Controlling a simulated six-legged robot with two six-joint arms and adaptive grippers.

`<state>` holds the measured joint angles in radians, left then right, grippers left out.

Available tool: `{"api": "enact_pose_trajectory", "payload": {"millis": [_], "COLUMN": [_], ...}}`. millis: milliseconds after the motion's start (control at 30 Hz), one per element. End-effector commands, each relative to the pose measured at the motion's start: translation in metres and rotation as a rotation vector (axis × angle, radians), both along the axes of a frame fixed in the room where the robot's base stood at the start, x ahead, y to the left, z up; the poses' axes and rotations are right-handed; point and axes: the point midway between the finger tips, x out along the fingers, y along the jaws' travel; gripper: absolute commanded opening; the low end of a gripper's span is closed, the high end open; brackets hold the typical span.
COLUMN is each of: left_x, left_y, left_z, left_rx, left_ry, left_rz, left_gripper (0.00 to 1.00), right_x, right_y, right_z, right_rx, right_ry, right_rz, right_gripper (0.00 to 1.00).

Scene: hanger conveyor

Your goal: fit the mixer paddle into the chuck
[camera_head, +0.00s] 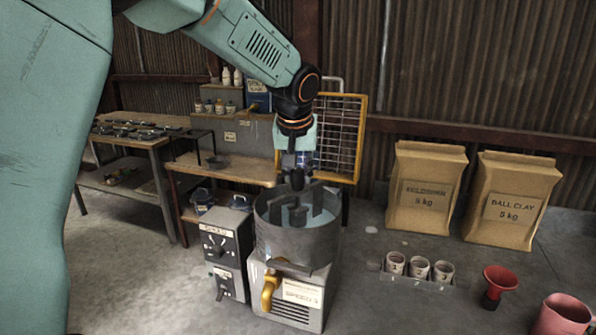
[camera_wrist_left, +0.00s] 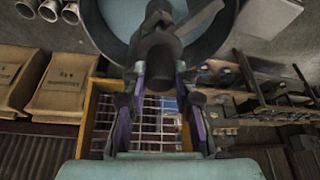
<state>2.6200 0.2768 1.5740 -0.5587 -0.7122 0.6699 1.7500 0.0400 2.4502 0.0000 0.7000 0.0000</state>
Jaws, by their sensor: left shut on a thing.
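My left gripper (camera_head: 297,160) reaches down from above, over the open top of the grey mixer drum (camera_head: 278,241). In the left wrist view, its two fingers (camera_wrist_left: 163,105) are closed on the dark mixer paddle (camera_wrist_left: 160,48), which extends toward the drum (camera_wrist_left: 226,22). In the head view, the dark paddle (camera_head: 297,181) shows under the fingers, at the drum's mouth. Grey upright parts show inside the drum. I cannot make out the chuck for certain, nor whether the paddle touches it. My right gripper is in neither view.
The drum sits on a mixer base (camera_head: 290,308) with a yellow spout. A control box (camera_head: 226,245) stands left of it. A yellow-framed rack (camera_head: 352,135) is behind. Clay bags (camera_head: 427,188), cups (camera_head: 419,267) and a red funnel (camera_head: 498,283) are right. Workbenches stand left.

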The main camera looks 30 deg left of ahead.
Motion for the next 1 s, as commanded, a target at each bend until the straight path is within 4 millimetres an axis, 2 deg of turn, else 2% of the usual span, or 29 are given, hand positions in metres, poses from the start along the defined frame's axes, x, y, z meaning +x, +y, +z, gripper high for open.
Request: {"api": "enact_pose_trajectory", "payload": {"millis": [1000], "left_x": [0.0064], "left_y": [-0.0027], "left_z": [0.0015], "left_rx": [0.000], "left_ry": [-0.002], "left_rz": [0.000], "left_gripper": [0.00], "right_x": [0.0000], "right_y": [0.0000], "right_z": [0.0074], "right_rx": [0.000], "right_ry": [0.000], "right_rz": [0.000], "right_gripper": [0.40]}}
